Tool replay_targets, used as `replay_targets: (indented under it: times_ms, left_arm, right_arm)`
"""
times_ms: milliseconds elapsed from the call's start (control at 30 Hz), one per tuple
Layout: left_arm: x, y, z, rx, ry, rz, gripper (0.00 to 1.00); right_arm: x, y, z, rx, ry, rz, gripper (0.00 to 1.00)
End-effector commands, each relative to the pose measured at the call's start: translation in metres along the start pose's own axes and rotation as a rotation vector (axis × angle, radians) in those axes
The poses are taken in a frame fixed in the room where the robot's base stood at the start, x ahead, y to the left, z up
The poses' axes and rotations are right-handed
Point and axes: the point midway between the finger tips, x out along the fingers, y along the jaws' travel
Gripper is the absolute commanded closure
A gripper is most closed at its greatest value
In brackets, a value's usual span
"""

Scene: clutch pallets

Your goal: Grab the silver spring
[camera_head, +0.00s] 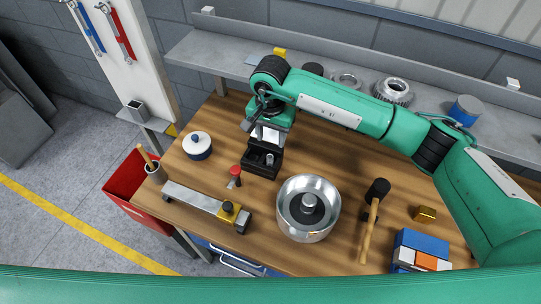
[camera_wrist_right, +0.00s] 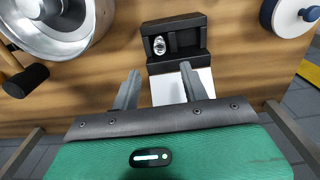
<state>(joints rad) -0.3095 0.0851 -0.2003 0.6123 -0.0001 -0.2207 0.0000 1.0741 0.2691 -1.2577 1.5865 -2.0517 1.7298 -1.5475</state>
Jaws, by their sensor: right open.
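The silver spring (camera_wrist_right: 159,45) stands in one compartment of a small black holder (camera_wrist_right: 197,23), seen in the wrist view. In the head view the spring (camera_head: 269,158) is a small bright shape in the black holder (camera_head: 262,171) on the wooden bench. My right gripper (camera_wrist_right: 161,86) is open and empty, its two fingers apart and pointing toward the holder, short of the spring. In the head view the right gripper (camera_head: 266,137) is at the holder's far side, its fingertips partly hidden by the arm. My left gripper is not in view.
A silver round housing (camera_head: 307,233) stands right of the holder. A red-topped tool (camera_head: 235,175), a metal bar fixture (camera_head: 205,203) and a white-and-blue round container (camera_head: 197,146) are to the left. A mallet (camera_head: 371,228) lies farther right. A grey shelf (camera_head: 210,55) runs behind.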

Motion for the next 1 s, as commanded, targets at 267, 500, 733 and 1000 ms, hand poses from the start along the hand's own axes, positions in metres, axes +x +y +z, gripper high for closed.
replay_targets:
  times_ms: [267,500,733,1000]
  left_arm:
    - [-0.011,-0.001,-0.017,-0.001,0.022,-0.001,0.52]
    - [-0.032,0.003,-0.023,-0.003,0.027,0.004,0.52]
    - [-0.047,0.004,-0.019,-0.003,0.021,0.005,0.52]
    - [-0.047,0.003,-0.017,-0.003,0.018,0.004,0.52]
  right_arm:
    - [0.025,0.0,0.0,0.001,0.0,0.0,0.55]
    - [0.041,0.0,0.005,0.003,-0.004,0.001,0.55]
    - [0.069,0.0,0.006,0.002,-0.003,0.0,0.55]
    - [0.078,0.0,0.006,0.001,0.0,-0.001,0.55]
